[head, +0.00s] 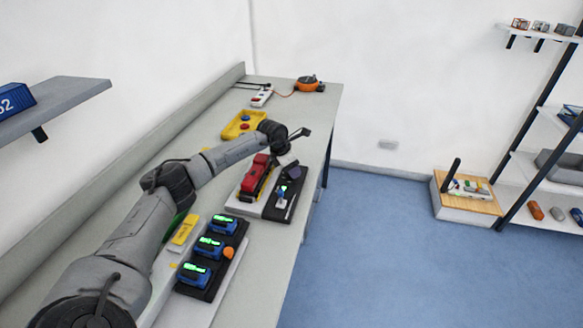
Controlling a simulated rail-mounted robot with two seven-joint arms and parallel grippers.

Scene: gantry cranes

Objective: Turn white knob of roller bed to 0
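I cannot pick out a roller bed or a white knob with certainty in the head view. My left gripper (299,134) is at the end of the arm that reaches along the grey workbench (262,262). It is above the far half of the bench, near the bench's right edge. A dark finger points right; I cannot tell whether it is open or shut. My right gripper is not in view.
Blue units with green displays (209,245) sit on a black tray nearer me. A white box (261,98) and an orange reel (308,83) lie at the far end. A wooden-topped unit (444,188) and shelves (547,165) stand right, across open blue floor (375,255).

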